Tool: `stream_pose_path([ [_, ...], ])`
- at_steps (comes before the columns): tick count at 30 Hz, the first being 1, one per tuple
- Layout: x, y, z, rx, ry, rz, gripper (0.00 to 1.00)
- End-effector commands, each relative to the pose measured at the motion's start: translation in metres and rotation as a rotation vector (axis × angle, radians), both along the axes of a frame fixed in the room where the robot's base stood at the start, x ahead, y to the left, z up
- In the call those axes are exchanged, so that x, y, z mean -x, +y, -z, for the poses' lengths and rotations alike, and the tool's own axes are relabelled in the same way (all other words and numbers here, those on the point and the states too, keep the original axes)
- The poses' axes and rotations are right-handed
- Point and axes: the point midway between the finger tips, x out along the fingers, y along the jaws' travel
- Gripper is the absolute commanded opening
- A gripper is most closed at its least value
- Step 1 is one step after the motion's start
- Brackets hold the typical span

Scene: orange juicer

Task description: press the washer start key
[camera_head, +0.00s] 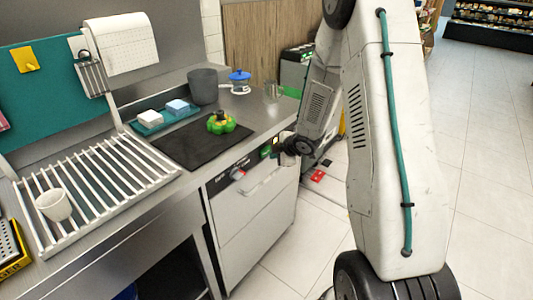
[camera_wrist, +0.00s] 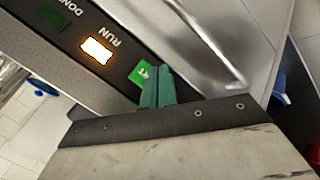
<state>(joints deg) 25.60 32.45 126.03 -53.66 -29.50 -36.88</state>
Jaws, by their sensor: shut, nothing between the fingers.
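The washer (camera_head: 255,205) stands under the counter, its dark control panel (camera_head: 228,178) along the top front. In the wrist view the green start key (camera_wrist: 138,74) carries a white mark. My gripper (camera_wrist: 157,86) has its green fingers shut and empty, with the tips at the key and covering part of it. They look to be touching it, but I cannot tell how far it is pressed. The RUN lamp (camera_wrist: 97,50) glows bright; the DONE lamp (camera_wrist: 53,18) is dark green. In the head view my gripper (camera_head: 279,147) is at the panel's right end.
A handle bar (camera_wrist: 208,45) runs close beside the fingers. On the counter are a dark mat (camera_head: 190,150) with a green and yellow item (camera_head: 222,123), a grey pot (camera_head: 204,86) and a glass (camera_head: 272,92). A white rack (camera_head: 100,180) holds a cup (camera_head: 54,204). The floor at right is clear.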

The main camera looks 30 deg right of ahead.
Motion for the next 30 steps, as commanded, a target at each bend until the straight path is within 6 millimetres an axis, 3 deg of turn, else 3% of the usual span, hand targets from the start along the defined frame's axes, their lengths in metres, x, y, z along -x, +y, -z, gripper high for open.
stream_pose_path([
  [8,0.005,-0.002,0.000,0.000,0.000,0.001,0.00],
  [21,0.044,-0.016,0.000,-0.001,0.001,0.002,0.00],
  [30,0.047,-0.017,0.000,0.000,0.000,0.000,0.00],
])
